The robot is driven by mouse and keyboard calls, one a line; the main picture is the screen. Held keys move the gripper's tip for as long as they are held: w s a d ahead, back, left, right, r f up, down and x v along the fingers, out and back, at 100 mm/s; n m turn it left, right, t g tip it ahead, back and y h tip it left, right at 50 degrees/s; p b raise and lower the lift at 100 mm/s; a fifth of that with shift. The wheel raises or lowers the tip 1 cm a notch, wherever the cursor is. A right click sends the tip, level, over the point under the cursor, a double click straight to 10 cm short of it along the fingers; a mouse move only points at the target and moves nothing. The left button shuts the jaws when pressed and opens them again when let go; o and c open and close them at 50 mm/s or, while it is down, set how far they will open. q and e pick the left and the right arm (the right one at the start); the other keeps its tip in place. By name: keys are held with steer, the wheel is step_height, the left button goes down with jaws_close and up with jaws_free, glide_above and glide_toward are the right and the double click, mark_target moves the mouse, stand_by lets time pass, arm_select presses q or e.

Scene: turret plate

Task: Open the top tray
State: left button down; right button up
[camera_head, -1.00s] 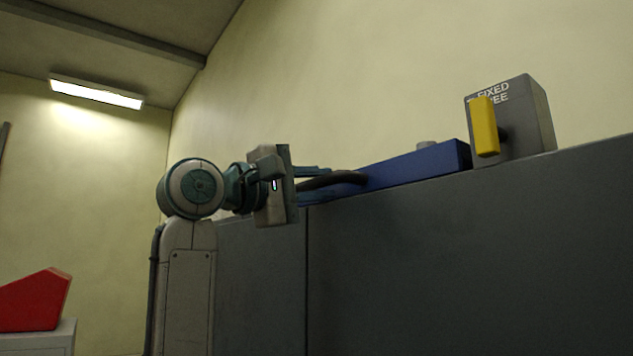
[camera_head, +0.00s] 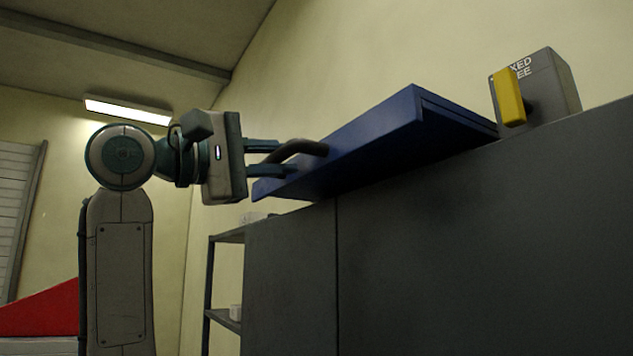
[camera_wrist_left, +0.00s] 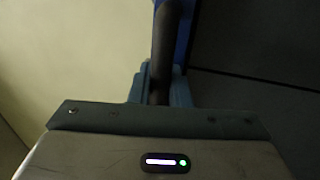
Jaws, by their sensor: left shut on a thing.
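The blue top tray (camera_head: 365,145) sticks out from the top of the dark grey cabinet (camera_head: 450,240), its front toward my left arm. A black curved handle (camera_head: 300,149) is fixed to its front. My left gripper (camera_head: 275,157) is shut on this handle, one finger on each side. In the left wrist view the handle (camera_wrist_left: 163,55) runs between the fingertips (camera_wrist_left: 162,85), with a strip of the blue tray (camera_wrist_left: 186,30) beside it. My right gripper is in neither view.
A grey box (camera_head: 553,85) with a yellow lever (camera_head: 508,97) and partly hidden lettering stands on the cabinet, right of the tray. A shelf rack (camera_head: 210,285) stands behind the cabinet's left side. A red object (camera_head: 45,310) is at lower left.

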arm_select(q)
steer(key=r+b+v, duration=0.1)
steer(key=b+v, duration=0.1)
steer(key=v, duration=0.5)
steer(key=shift+s+a, duration=0.2)
steer(key=c, duration=1.7)
jaws_free()
steer(key=shift+r, duration=0.1)
steer(key=b+v, duration=0.5)
steer(key=v, duration=0.5)
steer(key=shift+s+a, duration=0.25)
steer(key=shift+a, duration=0.1)
